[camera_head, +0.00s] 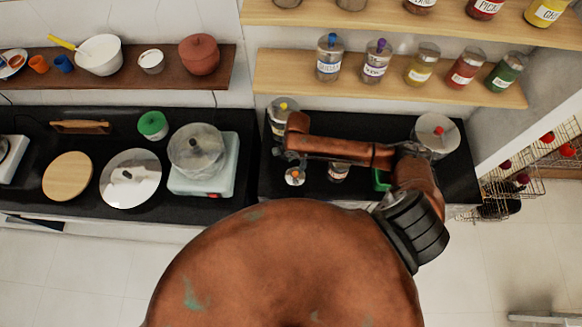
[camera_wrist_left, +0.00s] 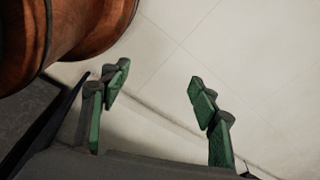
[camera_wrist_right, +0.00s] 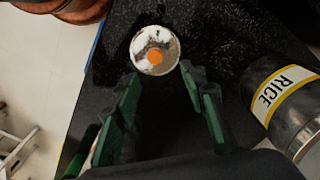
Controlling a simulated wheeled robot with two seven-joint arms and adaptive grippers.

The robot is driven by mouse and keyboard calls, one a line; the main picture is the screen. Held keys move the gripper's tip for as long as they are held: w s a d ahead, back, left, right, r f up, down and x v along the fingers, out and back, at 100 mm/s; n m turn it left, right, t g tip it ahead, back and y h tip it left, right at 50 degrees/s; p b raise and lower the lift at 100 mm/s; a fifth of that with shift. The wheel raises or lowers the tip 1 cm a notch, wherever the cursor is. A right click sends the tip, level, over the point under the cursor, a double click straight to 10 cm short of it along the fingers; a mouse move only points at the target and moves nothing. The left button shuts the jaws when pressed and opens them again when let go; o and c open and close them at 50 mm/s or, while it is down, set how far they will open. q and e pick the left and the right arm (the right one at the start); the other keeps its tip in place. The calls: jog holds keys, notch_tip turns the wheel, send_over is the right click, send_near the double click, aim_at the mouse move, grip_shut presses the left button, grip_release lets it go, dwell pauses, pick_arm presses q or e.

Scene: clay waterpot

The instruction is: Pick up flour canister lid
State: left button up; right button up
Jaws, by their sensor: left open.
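No flour label is readable, so I cannot tell which lid is the flour canister's. A small round whitish lid with an orange knob (camera_head: 295,177) is on the right counter, and it also shows in the right wrist view (camera_wrist_right: 155,51). My right gripper (camera_wrist_right: 160,82) is open and empty, with this lid just beyond its fingertips and apparently apart from them. In the head view my right arm partly hides this area. A wide silvery lid with a red knob (camera_head: 438,131) tops a large canister at the right. My left gripper (camera_wrist_left: 159,73) is open and empty over pale floor.
A canister labelled RICE (camera_wrist_right: 287,98) stands beside my right gripper. A canister with a yellow knob (camera_head: 283,107) is at the counter's back left. Labelled jars (camera_head: 375,65) line the shelf above.

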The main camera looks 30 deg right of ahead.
aim_at(295, 173)
jog(key=shift+s+f, duration=0.2)
jog(key=shift+f, duration=0.35)
jog(key=shift+s+a+f, duration=0.15)
jog(key=shift+s+f, duration=0.15)
jog(key=shift+f, duration=0.3)
jog(key=shift+w+a+f+p, duration=0.1)
jog(key=shift+a+f+p, duration=0.1)
jog(key=shift+f, duration=0.45)
jog(key=shift+w+a+f+p, duration=0.1)
jog(key=shift+f+p, duration=0.05)
jog(key=shift+f, duration=0.45)
notch_tip(295, 173, down, 2)
jog(key=shift+s+d+f, duration=0.1)
jog(key=shift+d+f, duration=0.05)
jog(key=shift+f, duration=0.05)
jog(key=c, duration=1.1)
pick_arm(q)
jog(key=s, duration=0.3)
jog(key=shift+s+a+r, duration=0.1)
jog(key=shift+s+r, duration=0.1)
jog(key=shift+s, duration=0.15)
pick_arm(e)
grip_shut()
